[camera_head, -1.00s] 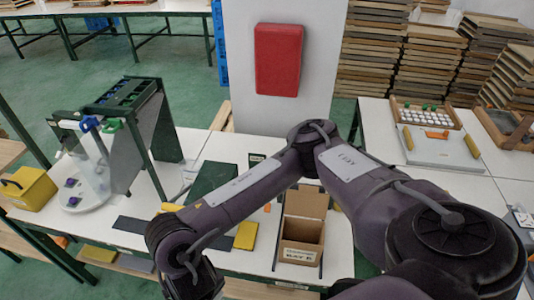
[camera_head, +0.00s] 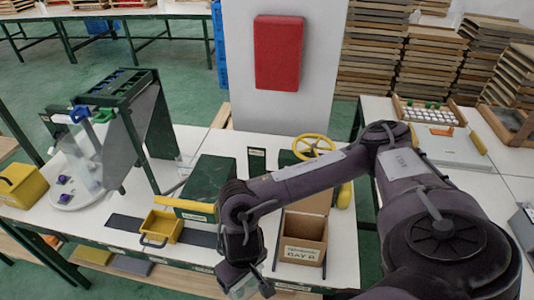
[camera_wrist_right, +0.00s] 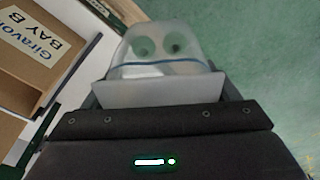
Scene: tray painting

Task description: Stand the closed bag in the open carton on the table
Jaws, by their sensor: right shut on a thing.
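My right gripper (camera_head: 240,277) is shut on a clear bag (camera_head: 245,289), low in the head view. In the right wrist view the bag (camera_wrist_right: 160,50) has a blue line across it and two round greenish spots; its lower part is hidden behind a pale plate and the gripper. The open carton (camera_head: 303,232) stands on the table with its flap up at the back, right of the gripper. It also shows at the left of the right wrist view (camera_wrist_right: 15,75), with a "BAY B" label. The bag is outside the carton, apart from it, with green floor behind it. My left gripper is not seen.
The white table (camera_head: 345,262) carries a dark green box (camera_head: 205,180) behind my forearm and a small yellow bin (camera_head: 161,226) to the left. A green rack (camera_head: 125,100) stands further left. A yellow handwheel (camera_head: 314,146) is behind the carton.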

